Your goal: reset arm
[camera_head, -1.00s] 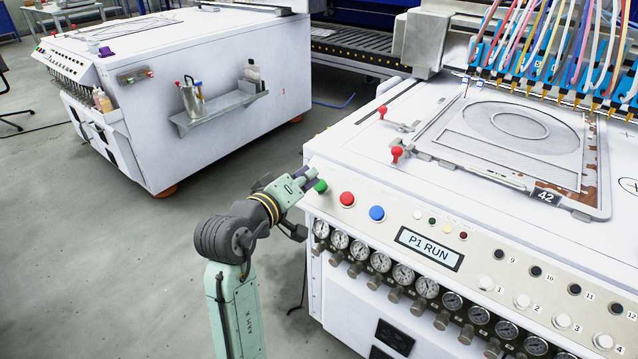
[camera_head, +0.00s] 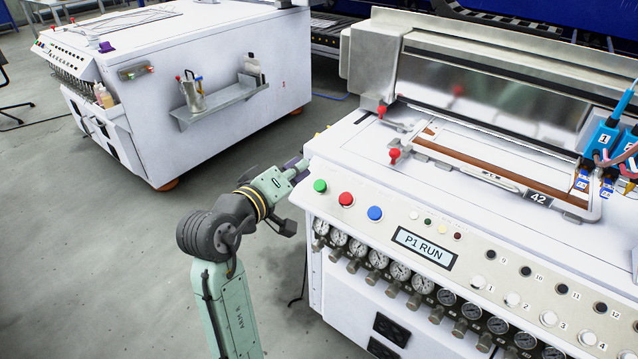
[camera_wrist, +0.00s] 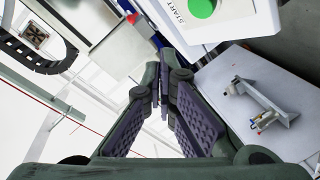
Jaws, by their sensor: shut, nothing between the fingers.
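My gripper (camera_head: 297,168) is shut and empty at the front left corner of the near white machine. Its dark finger pads (camera_wrist: 160,97) lie together in the wrist view. The green button (camera_head: 320,186) on the machine's front panel is just right of and below the fingertips in the head view, and they look apart from it. In the wrist view the green button (camera_wrist: 202,7) shows at the top edge beside the word START. The panel display (camera_head: 427,247) reads P1 RUN.
Red (camera_head: 346,199) and blue (camera_head: 375,213) buttons sit along the panel, above a row of gauges (camera_head: 400,272). A metal gantry (camera_head: 480,90) spans the machine bed. A second white machine (camera_head: 230,70) with a side shelf (camera_head: 218,106) stands at left. Grey floor lies clear between.

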